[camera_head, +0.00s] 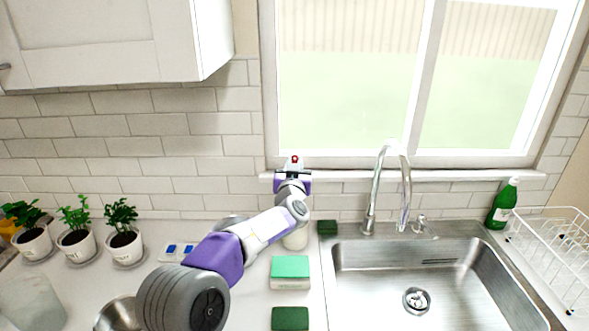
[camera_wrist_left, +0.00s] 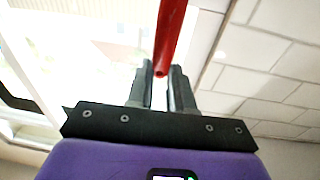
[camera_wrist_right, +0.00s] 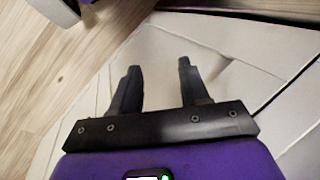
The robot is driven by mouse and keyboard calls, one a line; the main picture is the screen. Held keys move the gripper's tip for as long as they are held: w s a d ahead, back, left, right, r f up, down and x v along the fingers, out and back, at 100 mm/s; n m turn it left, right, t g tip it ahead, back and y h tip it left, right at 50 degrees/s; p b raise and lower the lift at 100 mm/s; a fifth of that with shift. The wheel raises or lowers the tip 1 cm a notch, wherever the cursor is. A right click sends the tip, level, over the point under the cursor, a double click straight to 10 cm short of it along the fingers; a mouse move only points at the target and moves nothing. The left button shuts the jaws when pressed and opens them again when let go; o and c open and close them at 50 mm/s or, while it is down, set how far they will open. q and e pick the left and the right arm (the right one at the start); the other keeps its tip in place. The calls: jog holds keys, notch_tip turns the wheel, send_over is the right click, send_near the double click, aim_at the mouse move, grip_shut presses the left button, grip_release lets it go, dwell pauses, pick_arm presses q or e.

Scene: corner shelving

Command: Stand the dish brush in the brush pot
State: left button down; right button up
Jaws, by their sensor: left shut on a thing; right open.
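My left gripper (camera_head: 294,170) is raised in front of the window sill, above the counter. It is shut on the red dish brush, whose red end (camera_head: 295,158) shows just above the fingers. In the left wrist view the red handle (camera_wrist_left: 171,30) runs up from between the fingertips (camera_wrist_left: 161,72); the brush head is out of view. A pale cream pot (camera_head: 295,240), apparently the brush pot, stands on the counter below, partly hidden by my left forearm. My right gripper (camera_wrist_right: 155,75) shows only in its wrist view, open and empty.
A green-and-white sponge box (camera_head: 290,272) and dark green pads (camera_head: 327,228) stand near the pot. The sink (camera_head: 380,260) with its tall tap (camera_head: 371,200) is to the right. A green bottle (camera_head: 503,205), a dish rack (camera_head: 560,245) and potted plants (camera_head: 76,240) stand farther out.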

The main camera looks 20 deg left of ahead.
pick_arm(q)
jog(key=shift+f+b, duration=1.75)
jog(key=shift+b, duration=0.75)
jog(key=c, duration=0.9)
grip_release()
jog(key=shift+b+v, duration=1.1)
jog(key=shift+v, duration=2.7)
